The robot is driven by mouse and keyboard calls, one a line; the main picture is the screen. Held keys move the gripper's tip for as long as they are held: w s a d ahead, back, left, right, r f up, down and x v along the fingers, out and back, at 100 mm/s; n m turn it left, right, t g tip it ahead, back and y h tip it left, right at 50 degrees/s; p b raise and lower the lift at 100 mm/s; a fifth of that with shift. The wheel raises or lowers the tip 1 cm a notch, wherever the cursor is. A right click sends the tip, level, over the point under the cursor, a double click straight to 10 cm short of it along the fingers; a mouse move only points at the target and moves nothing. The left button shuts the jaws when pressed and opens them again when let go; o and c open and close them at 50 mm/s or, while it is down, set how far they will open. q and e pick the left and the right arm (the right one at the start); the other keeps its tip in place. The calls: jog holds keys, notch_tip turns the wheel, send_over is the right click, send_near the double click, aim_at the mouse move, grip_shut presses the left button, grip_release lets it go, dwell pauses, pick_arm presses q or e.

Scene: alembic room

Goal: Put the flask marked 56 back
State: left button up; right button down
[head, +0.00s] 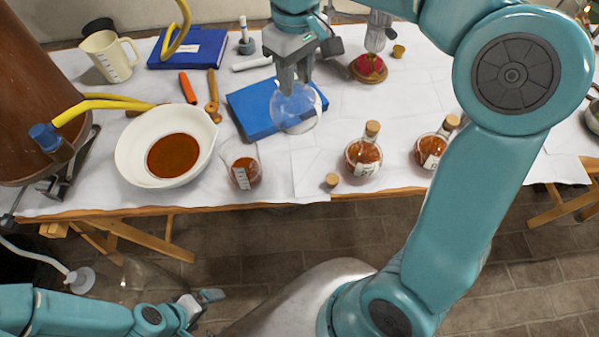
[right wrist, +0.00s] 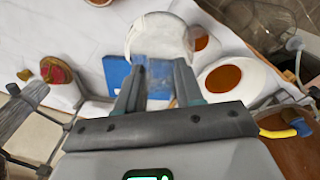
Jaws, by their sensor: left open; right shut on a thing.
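A clear, round, empty-looking flask (head: 296,112) is held by my right gripper (head: 289,84) above the blue book; no number is readable on it. In the right wrist view the flask (right wrist: 160,36) shows beyond the fingertips. Two round corked flasks with amber liquid stand on the table: one in the middle (head: 363,157) and one to its right (head: 432,150). My left gripper (head: 206,299) is low at the left, below the table's front edge, open and empty.
A white bowl of amber liquid (head: 130,160) and a glass with amber liquid (head: 244,171) stand at the left front. A loose cork (head: 332,180) lies near the front edge. The blue book (head: 252,112) lies under the held flask. White table (head: 400,100) is clear behind the corked flasks.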

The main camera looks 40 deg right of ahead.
notch_tip(320, 180, down, 20)
jog(key=b, duration=0.1)
jog(key=shift+w+a, duration=0.25)
jog(key=shift+a, duration=0.1)
jog(key=shift+s+f+b, duration=0.1)
jog(key=shift+f+b, duration=0.05)
jog(key=shift+b, duration=0.15)
jog(key=shift+f, duration=0.15)
jog(key=c, duration=0.7)
grip_release()
